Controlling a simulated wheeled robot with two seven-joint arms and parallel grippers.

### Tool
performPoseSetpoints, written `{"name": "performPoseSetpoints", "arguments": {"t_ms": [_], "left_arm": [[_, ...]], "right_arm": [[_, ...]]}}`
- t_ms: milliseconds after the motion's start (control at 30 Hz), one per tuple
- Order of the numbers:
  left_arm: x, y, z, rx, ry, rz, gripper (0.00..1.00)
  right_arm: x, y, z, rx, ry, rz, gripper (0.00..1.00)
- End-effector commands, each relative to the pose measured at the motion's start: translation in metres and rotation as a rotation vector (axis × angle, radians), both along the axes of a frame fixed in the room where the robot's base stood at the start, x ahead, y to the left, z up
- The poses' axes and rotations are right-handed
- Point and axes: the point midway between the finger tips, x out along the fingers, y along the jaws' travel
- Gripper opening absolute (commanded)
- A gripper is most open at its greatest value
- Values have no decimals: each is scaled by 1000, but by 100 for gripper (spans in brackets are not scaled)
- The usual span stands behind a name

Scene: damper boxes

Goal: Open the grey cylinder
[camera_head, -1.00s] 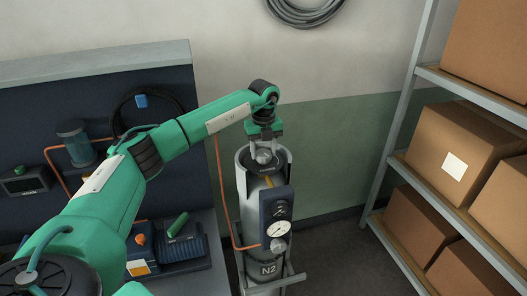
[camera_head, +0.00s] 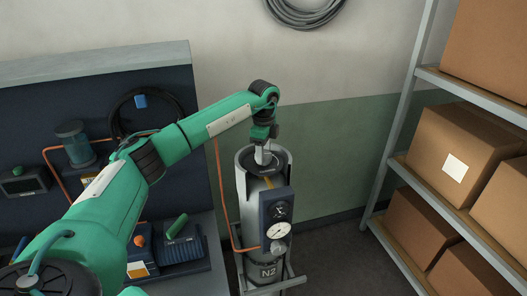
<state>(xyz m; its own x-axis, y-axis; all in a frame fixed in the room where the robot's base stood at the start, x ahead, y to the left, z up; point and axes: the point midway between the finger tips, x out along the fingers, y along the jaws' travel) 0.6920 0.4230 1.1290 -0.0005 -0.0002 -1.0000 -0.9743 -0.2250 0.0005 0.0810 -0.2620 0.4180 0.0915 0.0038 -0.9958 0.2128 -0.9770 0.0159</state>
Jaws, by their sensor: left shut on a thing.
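The grey cylinder (camera_head: 266,262), marked N2, stands upright in a holder at the middle of the camera_head view. A dark panel with gauges (camera_head: 278,229) is on its front. My left gripper (camera_head: 263,158) points down inside the open collar at the cylinder's top. It is shut on the valve knob there, which the fingers mostly hide. My right gripper is not in view.
A dark blue bench (camera_head: 205,185) with devices stands at left, and an orange hose runs from it to the cylinder. A shelf with cardboard boxes (camera_head: 457,145) stands at right. Floor between cylinder and shelf is clear.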

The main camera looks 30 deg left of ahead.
Motion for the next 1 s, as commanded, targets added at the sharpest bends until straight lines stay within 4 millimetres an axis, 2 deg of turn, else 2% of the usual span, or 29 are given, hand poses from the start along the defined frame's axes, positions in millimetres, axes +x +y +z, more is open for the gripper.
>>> {"name": "performPoseSetpoints", "arguments": {"t_ms": [500, 1000], "left_arm": [[1, 1, 2, 0, -3, 412, 28], [1, 1, 2, -1, -4, 544, 27]], "right_arm": [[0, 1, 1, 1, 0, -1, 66], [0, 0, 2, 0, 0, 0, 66]]}}
